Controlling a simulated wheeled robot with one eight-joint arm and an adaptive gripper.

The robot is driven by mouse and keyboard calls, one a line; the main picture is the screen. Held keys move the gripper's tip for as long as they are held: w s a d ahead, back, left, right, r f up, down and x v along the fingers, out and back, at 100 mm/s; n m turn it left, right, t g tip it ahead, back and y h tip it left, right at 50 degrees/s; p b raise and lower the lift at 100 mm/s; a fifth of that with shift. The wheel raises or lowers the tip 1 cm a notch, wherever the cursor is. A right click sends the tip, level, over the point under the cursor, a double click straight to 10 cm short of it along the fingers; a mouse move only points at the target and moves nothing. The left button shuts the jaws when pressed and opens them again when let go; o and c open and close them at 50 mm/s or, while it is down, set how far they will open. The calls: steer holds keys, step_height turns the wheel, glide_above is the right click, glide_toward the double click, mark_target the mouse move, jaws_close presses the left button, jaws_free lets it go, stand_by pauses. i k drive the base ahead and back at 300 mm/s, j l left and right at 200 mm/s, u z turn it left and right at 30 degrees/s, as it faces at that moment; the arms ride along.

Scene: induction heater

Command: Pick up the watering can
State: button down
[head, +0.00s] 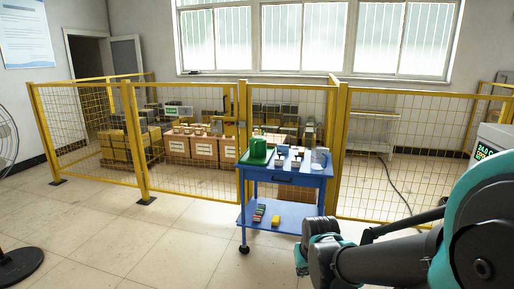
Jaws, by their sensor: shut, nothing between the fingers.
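My gripper does not show clearly in this view. The arm is apart from the green object.
Small boxes (296,155) and a grey container (320,157) share the cart top. Coloured items and a yellow block (275,221) lie on its lower shelf. A yellow mesh fence (195,135) stands behind. A fan (10,140) is far left. Floor left of the cart is clear.

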mark_target(258, 143)
steer(key=i+j+z, duration=0.15)
steer(key=i+j, duration=0.25)
steer(key=i, duration=0.25)
steer(key=i+j+z, duration=0.15)
steer(key=i+j, duration=0.3)
steer(key=i, duration=0.2)
